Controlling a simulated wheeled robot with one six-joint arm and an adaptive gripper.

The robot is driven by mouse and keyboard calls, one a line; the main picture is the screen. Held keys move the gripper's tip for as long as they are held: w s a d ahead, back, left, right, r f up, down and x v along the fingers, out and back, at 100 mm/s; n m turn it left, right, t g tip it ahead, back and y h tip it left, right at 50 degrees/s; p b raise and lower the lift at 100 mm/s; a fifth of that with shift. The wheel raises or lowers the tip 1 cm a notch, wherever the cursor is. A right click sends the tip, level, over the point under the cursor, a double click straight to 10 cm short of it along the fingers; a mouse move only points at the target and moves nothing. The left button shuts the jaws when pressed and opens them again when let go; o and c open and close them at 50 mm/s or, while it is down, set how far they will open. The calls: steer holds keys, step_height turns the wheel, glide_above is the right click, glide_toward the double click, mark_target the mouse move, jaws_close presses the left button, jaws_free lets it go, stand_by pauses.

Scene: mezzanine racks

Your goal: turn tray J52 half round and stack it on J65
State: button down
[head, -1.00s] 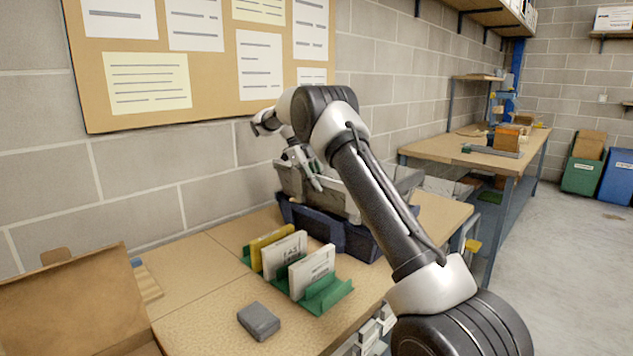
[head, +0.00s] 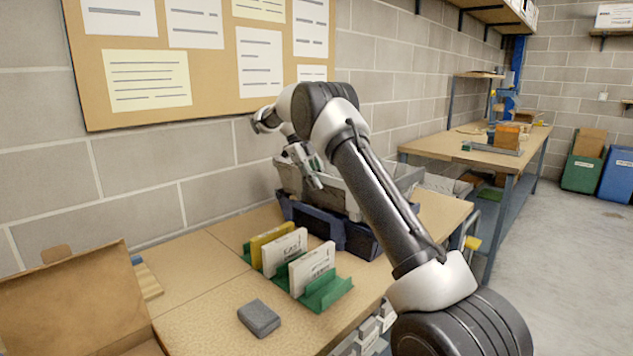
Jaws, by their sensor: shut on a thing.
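A grey tray (head: 291,181) sits at the top of a dark blue tray (head: 316,229) on the bench. The grey tray looks level and roughly lined up with the blue one; whether it bears fully on it I cannot tell. My gripper (head: 315,181) is at the grey tray's near wall and is shut on it. My arm crosses in front and hides the right part of both trays. No J52 or J65 label can be read from here.
A green rack (head: 325,292) with upright cards stands in front of the trays. A grey block (head: 259,318) lies near the bench front, and an open cardboard box (head: 70,300) is at left. The block wall is close behind.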

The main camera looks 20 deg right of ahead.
steer(key=shift+f, duration=0.55)
steer(key=c, duration=1.7)
jaws_free()
steer(key=shift+f, duration=0.1)
